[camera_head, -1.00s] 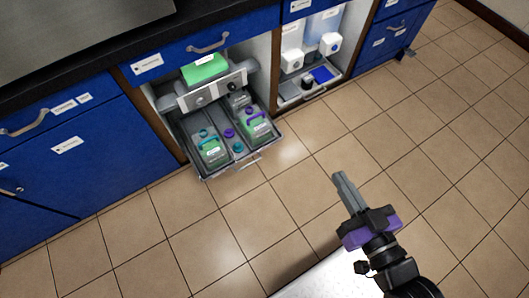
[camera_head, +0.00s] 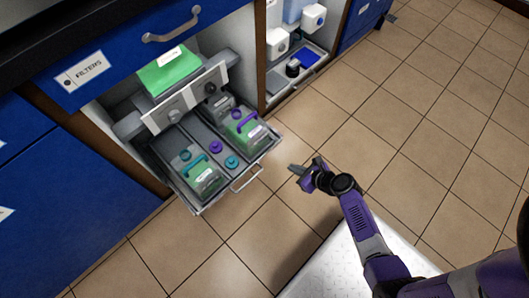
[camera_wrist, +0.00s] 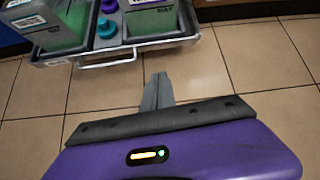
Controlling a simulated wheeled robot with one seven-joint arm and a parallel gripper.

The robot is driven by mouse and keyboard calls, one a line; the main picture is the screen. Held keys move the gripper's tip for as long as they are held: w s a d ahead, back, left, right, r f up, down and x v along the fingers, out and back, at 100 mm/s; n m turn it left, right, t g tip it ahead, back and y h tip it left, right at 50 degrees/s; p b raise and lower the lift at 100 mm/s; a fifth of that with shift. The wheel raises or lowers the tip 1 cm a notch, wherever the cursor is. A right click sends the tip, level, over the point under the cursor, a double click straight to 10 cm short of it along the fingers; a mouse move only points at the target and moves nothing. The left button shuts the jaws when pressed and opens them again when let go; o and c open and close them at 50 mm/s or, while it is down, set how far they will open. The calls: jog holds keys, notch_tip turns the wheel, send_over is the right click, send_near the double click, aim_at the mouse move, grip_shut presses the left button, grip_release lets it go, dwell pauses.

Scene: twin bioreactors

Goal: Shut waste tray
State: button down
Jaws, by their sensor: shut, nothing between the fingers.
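The waste tray (camera_head: 194,207) is pulled out of the open blue cabinet, low above the tiled floor. In the wrist view the closed fingertips (camera_wrist: 159,78) point toward the floor just right of the tray's handle.
A blue drawer labelled FILTERS (camera_head: 150,50) is shut above the tray. A neighbouring open bay at right holds another tray (camera_head: 286,84). The tiled floor (camera_head: 400,130) at right is clear.

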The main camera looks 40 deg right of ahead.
jog(key=m+b, duration=0.1)
jog(key=b, duration=0.6)
send_near(266, 155)
jog(key=x, duration=0.5)
jog(key=shift+s, duration=0.1)
jog(key=shift+w, duration=0.45)
